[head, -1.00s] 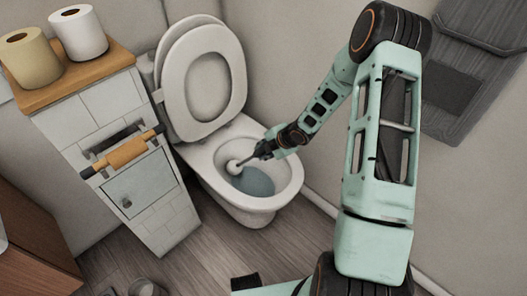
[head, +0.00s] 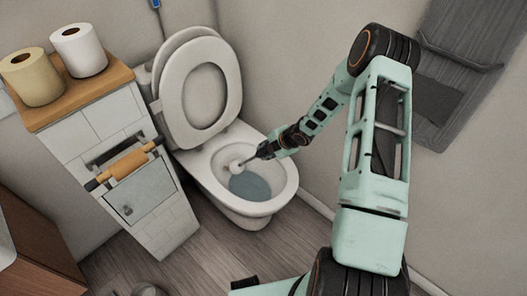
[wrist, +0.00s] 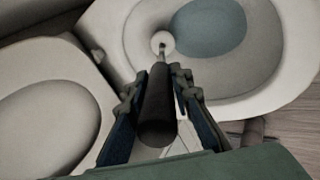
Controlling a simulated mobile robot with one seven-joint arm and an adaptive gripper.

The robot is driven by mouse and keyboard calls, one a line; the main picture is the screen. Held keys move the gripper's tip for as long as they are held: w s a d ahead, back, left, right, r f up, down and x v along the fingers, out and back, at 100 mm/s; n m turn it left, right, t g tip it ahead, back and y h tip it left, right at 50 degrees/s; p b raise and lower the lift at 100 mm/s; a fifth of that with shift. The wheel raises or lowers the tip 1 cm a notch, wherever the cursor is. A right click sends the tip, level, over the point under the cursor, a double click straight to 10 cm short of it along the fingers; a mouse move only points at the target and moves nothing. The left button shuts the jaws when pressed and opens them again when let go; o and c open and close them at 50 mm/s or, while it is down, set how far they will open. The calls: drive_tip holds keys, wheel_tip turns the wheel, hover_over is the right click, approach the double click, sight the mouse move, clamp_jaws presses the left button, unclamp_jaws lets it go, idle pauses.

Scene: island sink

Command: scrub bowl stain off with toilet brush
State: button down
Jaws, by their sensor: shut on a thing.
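The toilet (head: 278,197) stands with its lid and seat (head: 200,88) raised, and its bowl is open. Blue-grey water (head: 250,186) lies in the bowl. My gripper (head: 266,150) is over the bowl's far right rim, shut on the toilet brush. In the wrist view my gripper (wrist: 160,85) has its fingers on both sides of the brush's dark handle (wrist: 158,112). The brush's round white head (head: 234,167) is inside the bowl, by the upper left edge of the water; it also shows in the wrist view (wrist: 162,41). I cannot make out a stain.
A tiled cabinet (head: 150,215) with a wooden top stands left of the toilet. It carries two paper rolls (head: 79,50) and a holder with a brown roll (head: 128,164). A wall is close on the right. Wooden floor (head: 215,255) is clear in front.

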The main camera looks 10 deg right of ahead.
drive_tip(key=shift+s+a+r+b, duration=0.1)
drive_tip(key=shift+s+a+b, duration=0.5)
drive_tip(key=shift+a+b, duration=0.25)
drive_tip(key=shift+s+a+r+b, duration=0.1)
drive_tip(key=shift+s+a+b, duration=0.5)
drive_tip(key=shift+b, duration=0.35)
drive_tip(key=shift+w+d+f+p, duration=0.15)
drive_tip(key=shift+w+d+p, duration=0.65)
drive_tip(key=shift+d+p, duration=0.25)
drive_tip(key=shift+a, duration=0.1)
